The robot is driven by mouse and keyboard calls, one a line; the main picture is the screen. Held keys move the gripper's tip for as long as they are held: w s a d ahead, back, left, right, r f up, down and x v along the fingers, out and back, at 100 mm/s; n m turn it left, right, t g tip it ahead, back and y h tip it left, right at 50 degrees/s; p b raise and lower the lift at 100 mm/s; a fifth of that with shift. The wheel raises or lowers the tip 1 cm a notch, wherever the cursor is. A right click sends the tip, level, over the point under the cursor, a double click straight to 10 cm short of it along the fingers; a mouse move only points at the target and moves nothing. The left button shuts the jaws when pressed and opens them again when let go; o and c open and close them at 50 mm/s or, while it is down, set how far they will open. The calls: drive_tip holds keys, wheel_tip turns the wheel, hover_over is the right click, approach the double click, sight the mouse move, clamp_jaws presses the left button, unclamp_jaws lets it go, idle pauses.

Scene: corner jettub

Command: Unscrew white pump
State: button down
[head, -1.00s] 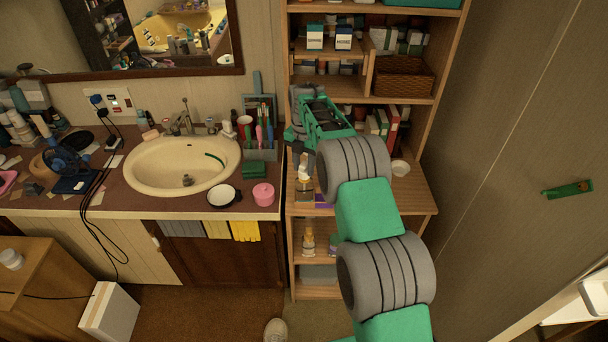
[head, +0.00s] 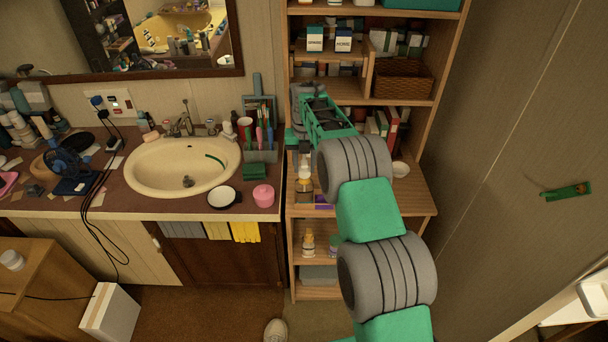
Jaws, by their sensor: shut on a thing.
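A small amber bottle (head: 304,188) stands on the wooden shelf's middle board. Its white pump (head: 304,173) shows at the top, just below my gripper (head: 303,163). My gripper points down over the bottle and is shut on the white pump. The fingers are small and dark here, and my own arm covers part of the area to the right. The bottle looks upright.
A purple item (head: 323,202) lies beside the bottle. A white bowl (head: 400,169) and books (head: 390,124) are to the right on the shelf unit (head: 428,200). The sink counter (head: 180,205), with a pink jar (head: 263,195), is to the left.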

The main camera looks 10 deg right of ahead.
drive_tip(key=shift+r+p, duration=1.05)
drive_tip(key=shift+r, duration=0.95)
wheel_tip(320, 180, up, 7)
